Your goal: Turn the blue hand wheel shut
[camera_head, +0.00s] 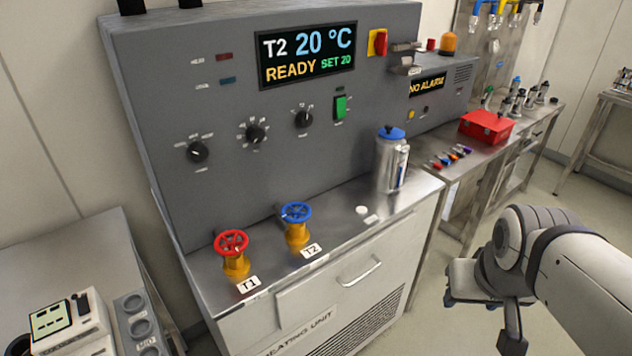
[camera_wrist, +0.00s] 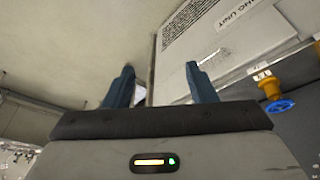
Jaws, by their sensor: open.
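The blue hand wheel (camera_head: 296,212) sits on a yellow valve body labelled T2, on the steel ledge of the grey heating unit. It also shows at the right edge of the wrist view (camera_wrist: 280,106), with its yellow body (camera_wrist: 270,86). My gripper (camera_wrist: 160,68) is open, its two dark blue fingers apart with nothing between them. In the head view my gripper (camera_head: 482,300) hangs at the lower right, in front of the unit and well away from the wheel. It touches nothing.
A red hand wheel (camera_head: 231,242) on a like valve, T1, stands just left of the blue one. A steel flask with a blue lid (camera_head: 391,160) stands at the ledge's right. A door handle (camera_head: 361,272) juts from the unit's front. The floor below my arm looks clear.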

